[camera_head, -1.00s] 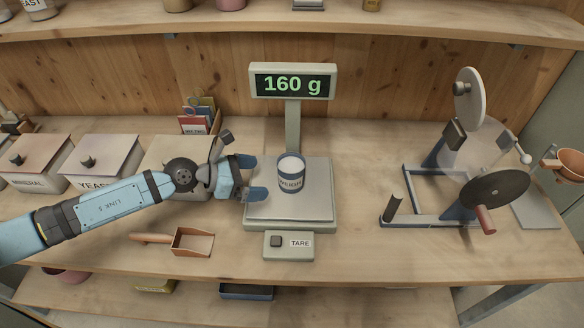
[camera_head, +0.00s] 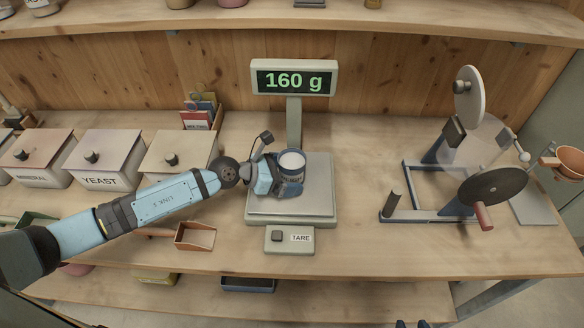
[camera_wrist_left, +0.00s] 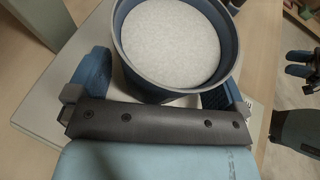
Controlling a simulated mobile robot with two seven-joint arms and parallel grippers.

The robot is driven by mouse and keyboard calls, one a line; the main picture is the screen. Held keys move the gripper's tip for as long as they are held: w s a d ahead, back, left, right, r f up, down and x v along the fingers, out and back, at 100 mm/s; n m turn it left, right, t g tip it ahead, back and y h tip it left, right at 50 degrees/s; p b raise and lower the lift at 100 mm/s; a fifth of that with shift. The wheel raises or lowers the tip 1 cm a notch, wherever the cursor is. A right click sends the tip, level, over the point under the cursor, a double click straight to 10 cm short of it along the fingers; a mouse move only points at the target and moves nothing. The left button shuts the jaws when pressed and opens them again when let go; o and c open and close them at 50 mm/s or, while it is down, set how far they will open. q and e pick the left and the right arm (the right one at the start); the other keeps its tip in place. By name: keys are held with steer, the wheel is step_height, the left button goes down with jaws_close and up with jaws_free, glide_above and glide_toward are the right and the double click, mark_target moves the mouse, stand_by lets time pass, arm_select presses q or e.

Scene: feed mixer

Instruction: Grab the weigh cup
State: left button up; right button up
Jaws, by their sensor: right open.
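The weigh cup (camera_head: 291,161), a blue-grey cup filled with pale powder, stands upright on the scale plate (camera_head: 318,190). The scale display (camera_head: 293,79) reads 160 g. My left gripper (camera_head: 283,187) is at the cup from the left and front, with its fingers open on either side of it. In the left wrist view the cup (camera_wrist_left: 130,75) sits between the fingers, with a gap at the left finger; the right finger is partly hidden by the cup. My right gripper (camera_wrist_left: 300,64) is open and empty, away to the right; only its tips show at the bottom of the head view.
A TARE button box (camera_head: 289,239) is at the scale's front. A scoop (camera_head: 195,236) lies left of it, under my left arm. Lidded bins (camera_head: 108,160) stand at the left. A hand-cranked mixer frame (camera_head: 430,215) stands at the right, with clear bench between it and the scale.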

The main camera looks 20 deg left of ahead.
arm_select(q)
steer(key=c, duration=0.9)
steer(key=shift+c, duration=0.2)
